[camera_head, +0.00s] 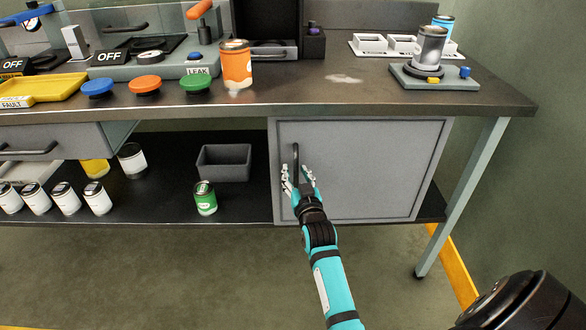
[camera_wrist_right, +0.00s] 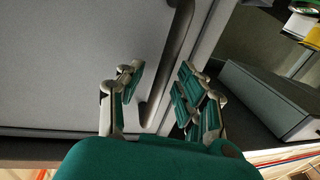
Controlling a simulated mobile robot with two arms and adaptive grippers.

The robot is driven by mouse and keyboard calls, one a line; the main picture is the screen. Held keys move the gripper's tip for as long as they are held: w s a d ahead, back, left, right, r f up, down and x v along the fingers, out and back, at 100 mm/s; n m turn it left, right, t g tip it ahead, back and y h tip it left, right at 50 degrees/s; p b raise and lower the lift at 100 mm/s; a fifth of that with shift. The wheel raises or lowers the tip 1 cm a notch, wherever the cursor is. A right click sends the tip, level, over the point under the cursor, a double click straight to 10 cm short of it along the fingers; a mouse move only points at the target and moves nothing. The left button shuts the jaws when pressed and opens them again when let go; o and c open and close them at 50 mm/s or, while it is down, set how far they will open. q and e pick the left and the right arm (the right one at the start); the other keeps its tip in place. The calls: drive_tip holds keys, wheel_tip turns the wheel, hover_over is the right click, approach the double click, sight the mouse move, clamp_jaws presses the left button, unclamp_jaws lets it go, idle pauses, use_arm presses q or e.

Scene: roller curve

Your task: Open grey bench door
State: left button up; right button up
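The grey bench door (camera_head: 375,165) is closed under the right part of the bench. Its dark vertical handle (camera_head: 296,163) is near the door's left edge. My right gripper (camera_head: 299,178) is at the handle, with its fingers open on either side of the handle's lower part. In the right wrist view the door (camera_wrist_right: 80,60) fills the left side, and the handle (camera_wrist_right: 165,65) runs down between the open fingers of the right gripper (camera_wrist_right: 162,100). I cannot tell whether any finger touches it. My left gripper is not in view.
The bench top (camera_head: 320,95) carries an orange can (camera_head: 236,66), coloured buttons and a yellow tray (camera_head: 45,87). The lower shelf holds a grey bin (camera_head: 224,162), a green can (camera_head: 205,198) and several white cans. A bench leg (camera_head: 462,195) stands right of the door. The floor (camera_head: 150,275) in front is clear.

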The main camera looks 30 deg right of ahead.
drive_tip(key=shift+w, duration=0.1)
clamp_jaws()
idle(0.7)
